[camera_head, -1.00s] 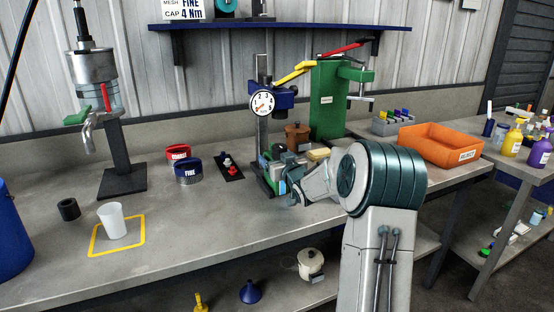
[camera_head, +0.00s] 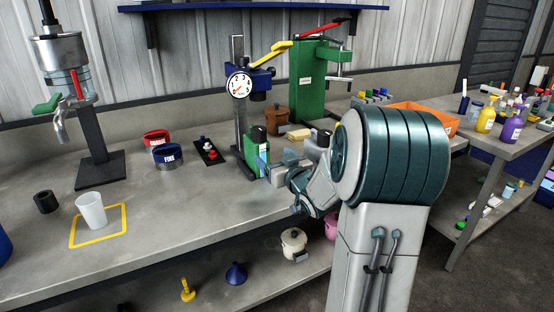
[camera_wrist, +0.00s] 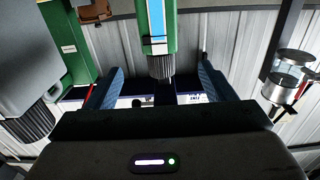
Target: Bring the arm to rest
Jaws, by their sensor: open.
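My arm reaches in from the lower right of the head view. My gripper (camera_wrist: 160,68) is open, with its two blue-grey fingers spread apart in the wrist view. A green bottle with a dark cap (camera_wrist: 156,28) shows upside down between and beyond the fingers. I cannot tell whether they touch it. In the head view the green bottle (camera_head: 251,155) stands on the workbench (camera_head: 185,215) by the gauge stand (camera_head: 239,86), and my wrist partly hides the area beside it.
A grey dark-capped container (camera_head: 319,138) stands close by my arm and shows large in the wrist view (camera_wrist: 32,65). A green press (camera_head: 308,80) and brown pot (camera_head: 277,120) are behind. A white cup (camera_head: 91,211) is at left. The bench's front middle is clear.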

